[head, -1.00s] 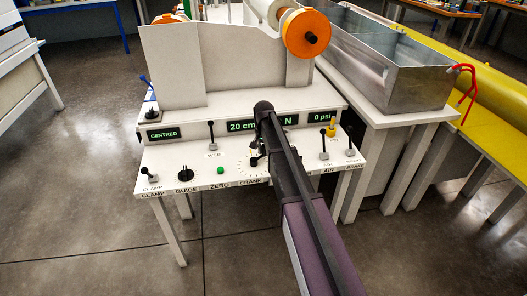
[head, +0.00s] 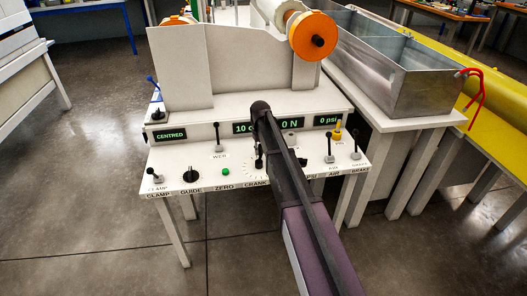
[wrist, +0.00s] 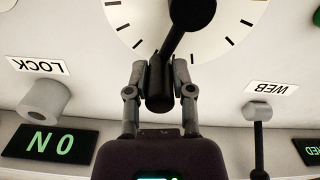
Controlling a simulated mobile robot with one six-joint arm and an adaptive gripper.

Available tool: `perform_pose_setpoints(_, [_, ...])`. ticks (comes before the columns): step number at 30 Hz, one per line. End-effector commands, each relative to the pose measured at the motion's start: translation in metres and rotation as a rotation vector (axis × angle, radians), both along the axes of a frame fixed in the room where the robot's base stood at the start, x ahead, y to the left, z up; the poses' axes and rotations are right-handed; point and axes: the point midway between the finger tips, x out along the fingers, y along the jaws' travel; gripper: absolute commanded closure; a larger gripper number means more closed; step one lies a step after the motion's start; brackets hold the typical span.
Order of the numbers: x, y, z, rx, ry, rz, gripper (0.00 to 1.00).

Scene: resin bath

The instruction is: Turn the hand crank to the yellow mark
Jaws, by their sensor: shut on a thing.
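The hand crank (wrist: 176,42) is black, with its hub at the top of the wrist view and its knob lower down. My gripper (wrist: 160,70) is shut on the crank's knob, one finger on each side. Behind it is a white dial (wrist: 118,14) with black tick marks, cut off by the top of the wrist view. In the head view the dial (head: 246,172) is partly hidden by my arm, and the fingers are hidden too. I cannot make out the yellow mark on the visible part of the dial.
Around the dial stand the WEB lever (head: 217,138), the green ZERO button (head: 225,172), the black GUIDE knob (head: 190,175) and the AIR lever (head: 328,146). A length display (head: 241,128), partly covered by my arm, reads 10. A metal bath (head: 425,95) stands at right.

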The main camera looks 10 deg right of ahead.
Motion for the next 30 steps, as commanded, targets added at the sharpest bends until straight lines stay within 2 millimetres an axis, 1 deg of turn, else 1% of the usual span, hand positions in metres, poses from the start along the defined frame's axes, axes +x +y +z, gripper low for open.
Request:
perform_pose_setpoints(6, [0.002,0.009,0.000,0.001,0.000,0.162,1.00])
perform_pose_setpoints(12, [0.002,0.013,0.000,0.000,0.000,0.253,1.00])
perform_pose_setpoints(19, [0.002,0.015,0.000,-0.001,0.000,0.292,1.00])
perform_pose_setpoints(29, [0.002,0.014,0.000,-0.001,0.001,0.293,1.00])
perform_pose_setpoints(30, [0.002,0.014,0.000,-0.001,0.001,0.293,0.60])
